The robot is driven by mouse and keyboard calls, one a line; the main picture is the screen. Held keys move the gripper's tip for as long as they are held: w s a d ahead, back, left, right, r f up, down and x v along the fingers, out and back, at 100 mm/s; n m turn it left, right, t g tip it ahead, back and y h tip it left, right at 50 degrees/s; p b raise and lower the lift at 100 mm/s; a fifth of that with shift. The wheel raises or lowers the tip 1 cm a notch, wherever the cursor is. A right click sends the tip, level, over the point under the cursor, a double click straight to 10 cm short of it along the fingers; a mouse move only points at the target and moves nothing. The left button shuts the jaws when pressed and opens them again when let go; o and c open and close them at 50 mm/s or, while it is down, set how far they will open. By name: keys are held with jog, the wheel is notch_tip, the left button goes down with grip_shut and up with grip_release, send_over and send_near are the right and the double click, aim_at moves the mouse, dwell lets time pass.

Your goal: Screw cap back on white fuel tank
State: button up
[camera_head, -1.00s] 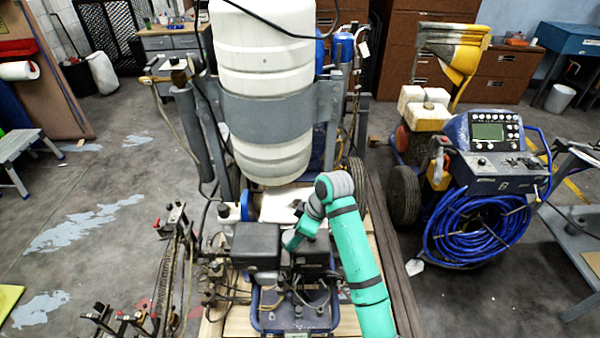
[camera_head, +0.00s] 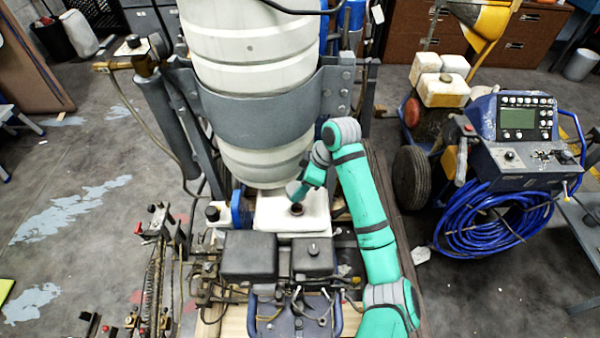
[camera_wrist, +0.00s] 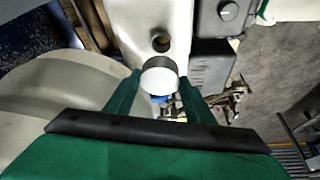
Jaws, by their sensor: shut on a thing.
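The white fuel tank (camera_head: 310,222) sits below the large tank, behind the dark engine parts. In the wrist view the tank (camera_wrist: 150,15) shows a dark round open filler hole (camera_wrist: 160,43) in its top. My gripper (camera_wrist: 160,88) is shut on the cap (camera_wrist: 160,78), which has a pale top and a dark grey side. The cap is just beside the hole in the picture, and its height above the tank is hard to tell. In the head view my gripper (camera_head: 296,195) is over the tank near the dark filler opening (camera_head: 297,209); the cap is not clearly visible there.
A large ribbed white tank (camera_head: 255,60) with a grey band (camera_head: 265,110) stands close behind my gripper. Dark engine boxes (camera_head: 250,255) lie in front. A machine with a blue hose coil (camera_head: 490,220) stands to the right.

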jog(key=shift+w+f, duration=0.15)
jog(key=shift+w, duration=0.05)
jog(key=shift+f, duration=2.4)
jog(key=shift+s+f, duration=0.1)
jog(key=shift+f, duration=2.2)
dwell(1.1)
jog(key=m+t, duration=0.1)
jog(key=m, duration=0.1)
jog(key=shift+m, duration=0.4)
jog(key=shift+d+r+m, duration=0.1)
jog(key=shift+d+m, duration=0.05)
jog(key=shift+m, duration=0.25)
jog(key=shift+t, duration=0.3)
